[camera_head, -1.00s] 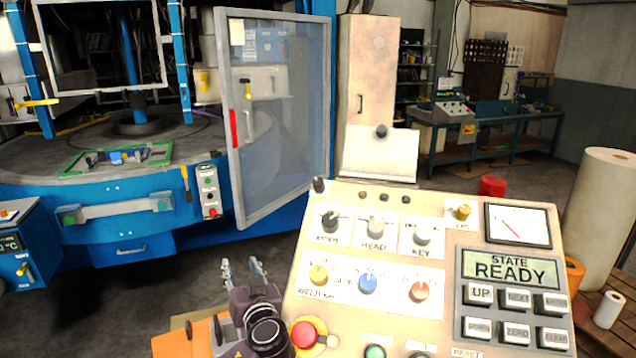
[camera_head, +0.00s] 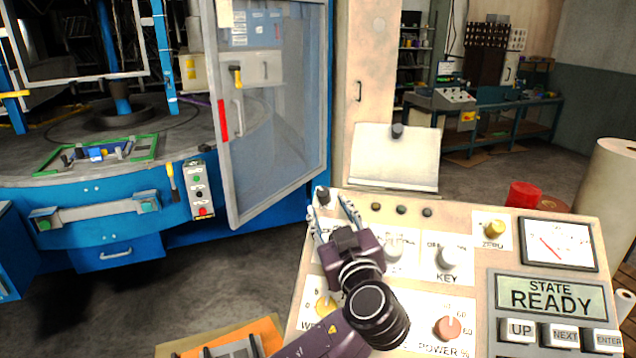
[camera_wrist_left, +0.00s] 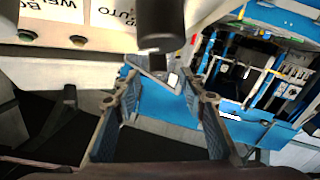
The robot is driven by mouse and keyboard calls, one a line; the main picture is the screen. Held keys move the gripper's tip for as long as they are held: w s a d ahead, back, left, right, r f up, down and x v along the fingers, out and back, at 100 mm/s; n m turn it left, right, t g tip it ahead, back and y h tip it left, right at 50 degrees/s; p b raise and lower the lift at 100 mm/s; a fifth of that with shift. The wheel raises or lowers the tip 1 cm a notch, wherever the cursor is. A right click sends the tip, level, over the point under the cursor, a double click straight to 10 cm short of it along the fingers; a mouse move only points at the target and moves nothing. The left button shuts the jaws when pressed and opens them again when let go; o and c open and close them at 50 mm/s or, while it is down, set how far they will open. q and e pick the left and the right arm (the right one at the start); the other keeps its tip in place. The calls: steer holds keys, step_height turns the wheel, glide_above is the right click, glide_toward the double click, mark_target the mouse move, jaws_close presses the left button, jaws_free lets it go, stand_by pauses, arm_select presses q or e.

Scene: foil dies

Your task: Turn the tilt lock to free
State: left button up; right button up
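A cream control panel (camera_head: 470,250) fills the lower right of the head view. A small black knob (camera_head: 323,196) stands at its top left corner. It looks like the tilt lock, but I can read no label on it. My left gripper (camera_head: 334,211) is open over the panel's upper left, its fingertips just short of that knob. The gripper hides the dial at the panel's upper left. In the left wrist view the open fingers (camera_wrist_left: 160,92) are apart with nothing gripped. A thick dark cylinder (camera_wrist_left: 161,25) is close above them. My right gripper is not in view.
The KEY knob (camera_head: 449,257) and POWER knob (camera_head: 447,328) stand on the panel right of my arm. A READY display (camera_head: 550,296) is further right. A framed clear door (camera_head: 270,120) stands open behind the panel, before a blue machine (camera_head: 110,200).

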mark_target(324, 194)
arm_select(q)
steer(key=shift+w+r+p, duration=0.2)
steer(key=shift+w+p, duration=0.2)
steer(key=shift+w, duration=0.6)
steer(key=shift+w+a+r+p, duration=0.25)
steer(key=shift+w+p, duration=0.2)
steer(key=shift+w, duration=0.15)
steer(key=shift+w+a+r+p, duration=0.15)
steer(key=shift+w+a+p, duration=0.1)
steer(key=shift+w+p, duration=0.3)
steer(key=shift+w+a+f, duration=0.1)
steer(key=shift+w+f, duration=0.05)
steer(key=shift+w, duration=0.45)
steer(key=shift+w+a+f, duration=0.1)
steer(key=shift+w+f, duration=0.05)
steer(key=shift+w, duration=0.4)
steer(key=shift+w+f, duration=0.1)
steer(key=shift+w, duration=0.3)
steer(key=c, duration=1)
jaws_close()
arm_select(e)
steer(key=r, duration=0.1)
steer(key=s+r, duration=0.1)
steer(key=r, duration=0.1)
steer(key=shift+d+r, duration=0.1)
